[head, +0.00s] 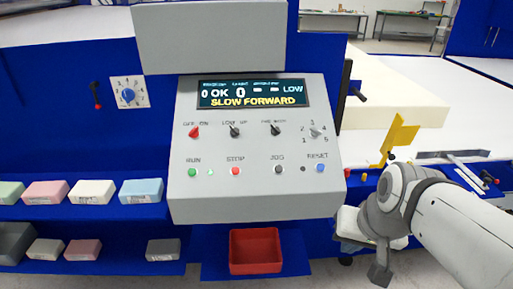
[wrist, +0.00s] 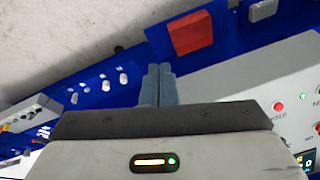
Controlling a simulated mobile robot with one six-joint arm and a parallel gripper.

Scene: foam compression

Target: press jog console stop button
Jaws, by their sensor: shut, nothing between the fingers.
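The grey jog console (head: 255,205) stands in the middle of the head view, its display (head: 253,93) reading "SLOW FORWARD". The red STOP button (head: 235,171) sits in its lower row, between the green RUN button (head: 192,172) and the dark JOG button (head: 278,170). A blue RESET button (head: 320,168) is at the right end. In the wrist view, my gripper (wrist: 158,72) is shut and empty, and the console (wrist: 240,92) is to its right. A red button (wrist: 278,107) shows there, apart from the fingertips. My arm reaches in right of the console in the head view.
A red tray (head: 233,266) is below the console. Blue shelves at left hold several foam blocks, such as a light blue one (head: 141,191). A yellow bracket (head: 398,137) and a large cream foam block (head: 395,95) are at right. A row of knobs (head: 234,131) crosses the console.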

